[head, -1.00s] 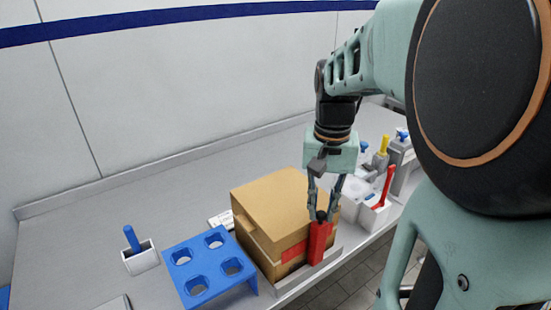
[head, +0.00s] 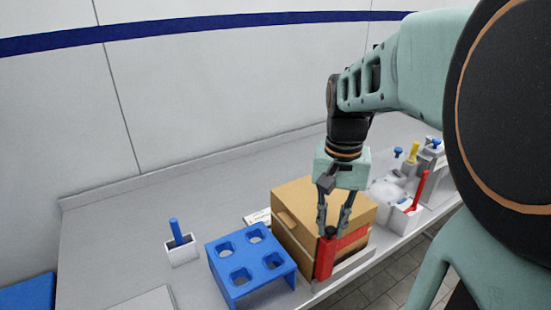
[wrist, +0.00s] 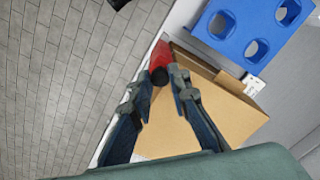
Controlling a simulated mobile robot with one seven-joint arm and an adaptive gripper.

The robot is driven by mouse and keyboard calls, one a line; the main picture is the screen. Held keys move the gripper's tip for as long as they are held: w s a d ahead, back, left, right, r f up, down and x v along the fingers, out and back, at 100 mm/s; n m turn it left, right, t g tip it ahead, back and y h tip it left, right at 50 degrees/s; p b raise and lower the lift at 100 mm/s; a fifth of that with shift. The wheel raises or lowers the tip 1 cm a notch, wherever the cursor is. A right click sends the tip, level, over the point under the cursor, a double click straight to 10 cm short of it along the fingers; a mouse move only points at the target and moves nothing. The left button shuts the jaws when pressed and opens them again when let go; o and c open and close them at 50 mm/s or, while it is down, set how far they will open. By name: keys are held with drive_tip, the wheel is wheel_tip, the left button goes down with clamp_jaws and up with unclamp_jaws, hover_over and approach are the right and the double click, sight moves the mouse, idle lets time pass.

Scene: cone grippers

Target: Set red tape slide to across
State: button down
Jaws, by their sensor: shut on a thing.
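The red tape slide (head: 325,260) is an upright red block with a dark knob on top, at the left part of the front of a brown cardboard box (head: 297,193). A red tape strip (head: 353,238) runs along the box front to the right of the block. My gripper (head: 330,231) points down and is shut on the slide at its knob. In the wrist view the slide (wrist: 160,54) shows beyond the fingertips, at the edge of the box (wrist: 205,115). The fingers hide part of the box front.
A blue rack with round holes (head: 247,290) stands close to the left of the box. A white holder with a blue handle (head: 182,250) is further left. A red-handled tool (head: 420,190) and other small fixtures stand to the right. The bench edge is just in front.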

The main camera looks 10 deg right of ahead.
drive_tip(key=shift+a, duration=0.2)
drive_tip(key=c, duration=1.8)
unclamp_jaws()
drive_tip(key=shift+s+a, duration=0.1)
drive_tip(key=shift+d, duration=0.2)
